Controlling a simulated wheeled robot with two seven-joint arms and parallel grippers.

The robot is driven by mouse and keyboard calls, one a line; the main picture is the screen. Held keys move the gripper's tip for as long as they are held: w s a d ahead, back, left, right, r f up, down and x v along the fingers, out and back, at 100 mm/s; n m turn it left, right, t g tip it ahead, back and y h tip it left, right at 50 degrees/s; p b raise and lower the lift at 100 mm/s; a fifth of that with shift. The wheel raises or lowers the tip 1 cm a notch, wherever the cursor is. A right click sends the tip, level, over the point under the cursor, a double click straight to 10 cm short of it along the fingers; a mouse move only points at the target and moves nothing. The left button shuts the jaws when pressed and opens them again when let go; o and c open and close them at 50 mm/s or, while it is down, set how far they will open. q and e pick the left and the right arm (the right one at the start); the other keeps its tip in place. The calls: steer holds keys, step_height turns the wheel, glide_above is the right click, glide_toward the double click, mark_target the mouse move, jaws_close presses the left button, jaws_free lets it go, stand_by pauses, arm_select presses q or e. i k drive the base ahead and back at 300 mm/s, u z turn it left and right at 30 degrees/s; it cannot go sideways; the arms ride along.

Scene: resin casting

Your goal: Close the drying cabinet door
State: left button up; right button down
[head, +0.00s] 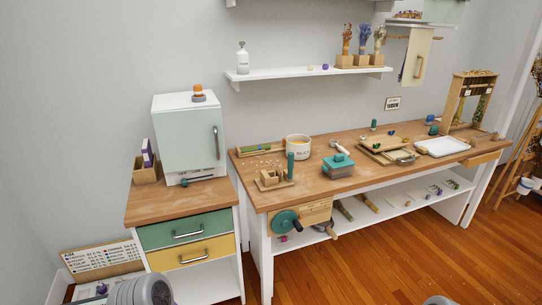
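A pale teal, box-shaped cabinet (186,135) with a vertical grey handle stands on the small wooden counter at the left. Its front door looks flush with the body. At the upper right, a cream panel (416,58) with a vertical handle hangs out from the wall below a shelf, like a door standing open. The top of that wall unit is cut off, so I cannot tell which of the two is the drying cabinet. Neither of my grippers is in view; only grey parts of my arms show at the bottom edge.
The long workbench (322,188) holds a white cup (298,147), a teal-lidded box (338,165), wooden trays and a white tray (442,146). A teal crank wheel (286,222) sticks out from its front. Open wooden floor (390,265) lies before it.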

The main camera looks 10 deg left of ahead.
mark_target(187, 140)
steer(key=z, duration=0.5)
steer(key=i, duration=0.5)
steer(key=u, duration=1.05)
steer(key=i, duration=0.75)
steer(key=u, duration=0.85)
